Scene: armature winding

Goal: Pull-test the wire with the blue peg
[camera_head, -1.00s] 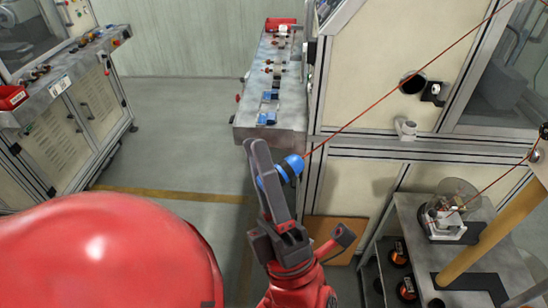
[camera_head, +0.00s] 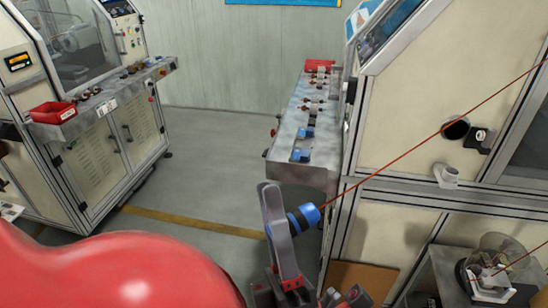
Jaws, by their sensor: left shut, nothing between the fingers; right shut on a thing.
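The blue peg (camera_head: 304,217) has a dark band and sits between the fingers of my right gripper (camera_head: 277,222), which is shut on it. A thin copper-red wire (camera_head: 420,146) runs straight and taut from the peg up to the right edge of the view.
A narrow grey bench (camera_head: 283,147) beside the right machine carries blue and dark parts and a red bin (camera_head: 320,66). A winding fixture (camera_head: 488,275) under a clear cover stands at lower right. Another machine with a red tray (camera_head: 52,112) stands left. The floor between is clear.

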